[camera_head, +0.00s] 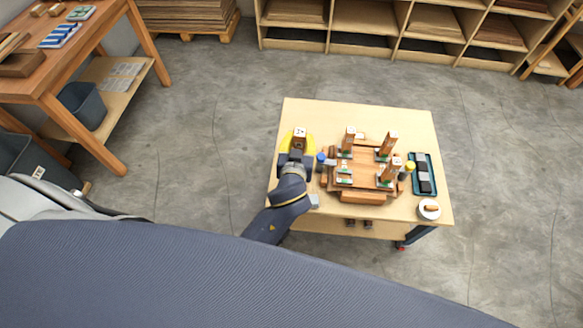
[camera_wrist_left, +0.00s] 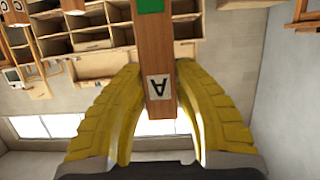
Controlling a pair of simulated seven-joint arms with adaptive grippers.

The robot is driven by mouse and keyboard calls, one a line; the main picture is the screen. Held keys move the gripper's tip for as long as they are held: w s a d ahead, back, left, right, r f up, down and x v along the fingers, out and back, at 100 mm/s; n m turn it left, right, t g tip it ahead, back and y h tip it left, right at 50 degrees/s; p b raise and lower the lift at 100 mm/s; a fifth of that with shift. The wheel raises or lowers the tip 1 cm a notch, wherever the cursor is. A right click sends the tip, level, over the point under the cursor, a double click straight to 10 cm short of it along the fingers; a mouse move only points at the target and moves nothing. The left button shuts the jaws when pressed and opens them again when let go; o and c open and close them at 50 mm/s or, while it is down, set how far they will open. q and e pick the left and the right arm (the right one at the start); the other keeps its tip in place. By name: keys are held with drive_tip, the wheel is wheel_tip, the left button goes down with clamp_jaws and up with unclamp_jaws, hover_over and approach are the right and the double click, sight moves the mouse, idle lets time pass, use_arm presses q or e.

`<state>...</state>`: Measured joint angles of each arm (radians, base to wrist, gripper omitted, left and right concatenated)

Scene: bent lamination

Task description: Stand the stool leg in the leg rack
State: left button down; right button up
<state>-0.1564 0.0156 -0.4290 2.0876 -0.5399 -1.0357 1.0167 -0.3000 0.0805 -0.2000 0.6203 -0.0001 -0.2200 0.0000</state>
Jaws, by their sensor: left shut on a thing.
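The stool leg (camera_head: 299,132) is a brown wooden bar with a white letter label near its end. In the left wrist view the leg (camera_wrist_left: 160,50) lies between the yellow fingers, its label reading A upside down, with a green patch at the top edge. My left gripper (camera_head: 297,144) is shut on it, over the left part of the table, left of the rack. The leg rack (camera_head: 365,162) is a brown wooden frame. Upright legs stand at its back left (camera_head: 349,138), back right (camera_head: 388,145) and front right (camera_head: 392,170). Its front-left place (camera_head: 344,172) shows no leg.
The light wooden table (camera_head: 300,112) also holds a blue-capped item (camera_head: 320,158), a yellow-capped item (camera_head: 409,167), a dark tray (camera_head: 416,188) and a round white container (camera_head: 429,208). Shelves (camera_head: 398,45) stand behind. A workbench (camera_head: 96,62) is at the left.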

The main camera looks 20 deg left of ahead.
use_arm(q)
drive_tip(key=shift+s+a+f, duration=0.2)
drive_tip(key=shift+a+f, duration=0.15)
drive_tip(key=shift+a, duration=0.05)
drive_tip(key=shift+a+f, duration=0.15)
drive_tip(key=shift+f, duration=0.2)
wheel_tip(320, 180, down, 19)
drive_tip(key=shift+f, duration=0.2)
drive_tip(key=shift+f, duration=0.15)
drive_tip(key=c, duration=1.1)
unclamp_jaws()
drive_tip(key=shift+c, duration=0.2)
